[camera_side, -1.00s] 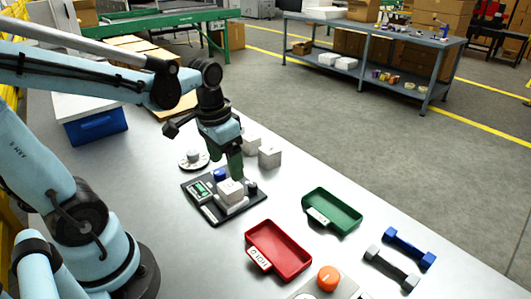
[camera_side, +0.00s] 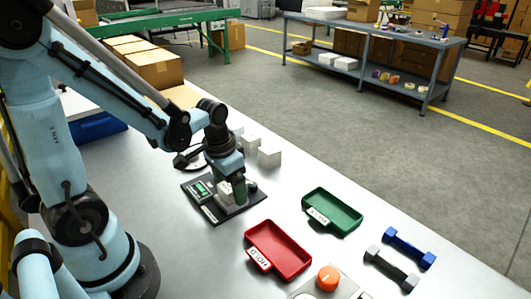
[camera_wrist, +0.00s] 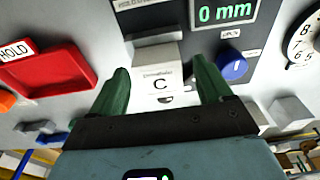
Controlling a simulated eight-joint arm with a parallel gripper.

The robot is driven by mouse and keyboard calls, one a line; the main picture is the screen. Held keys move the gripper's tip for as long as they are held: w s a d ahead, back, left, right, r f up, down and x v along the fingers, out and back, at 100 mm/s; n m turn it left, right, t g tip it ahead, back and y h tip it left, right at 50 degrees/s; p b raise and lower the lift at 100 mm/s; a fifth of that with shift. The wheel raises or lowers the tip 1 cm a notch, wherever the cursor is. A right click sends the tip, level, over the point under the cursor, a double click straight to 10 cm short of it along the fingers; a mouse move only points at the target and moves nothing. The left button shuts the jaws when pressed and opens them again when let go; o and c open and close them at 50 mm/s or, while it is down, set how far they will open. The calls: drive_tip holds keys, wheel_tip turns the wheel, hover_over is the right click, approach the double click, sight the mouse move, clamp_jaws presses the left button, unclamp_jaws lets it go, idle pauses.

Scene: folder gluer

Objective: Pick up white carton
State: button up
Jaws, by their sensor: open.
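The white carton (camera_wrist: 163,68), marked with a C, sits on a black gauge device (camera_side: 192,190). In the side view the carton (camera_side: 225,196) is partly hidden behind my green fingers. My gripper (camera_side: 236,190) is low over the device, pointing down. In the wrist view my gripper (camera_wrist: 161,72) is open, with one finger on each side of the carton. I cannot tell whether either finger touches it.
Several other white cartons stand behind the device, one being the near white carton (camera_side: 269,157). A red HOLD tray (camera_side: 278,252) and a green tray (camera_side: 333,212) lie to the right. An orange knob (camera_side: 328,278) and dumbbell shapes (camera_side: 410,247) are further right.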

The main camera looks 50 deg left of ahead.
drive_tip(key=shift+f, duration=0.15)
drive_tip(key=shift+c, duration=0.2)
drive_tip(key=c, duration=1.1)
drive_tip(key=shift+o, duration=0.2)
drive_tip(key=shift+r, duration=0.2)
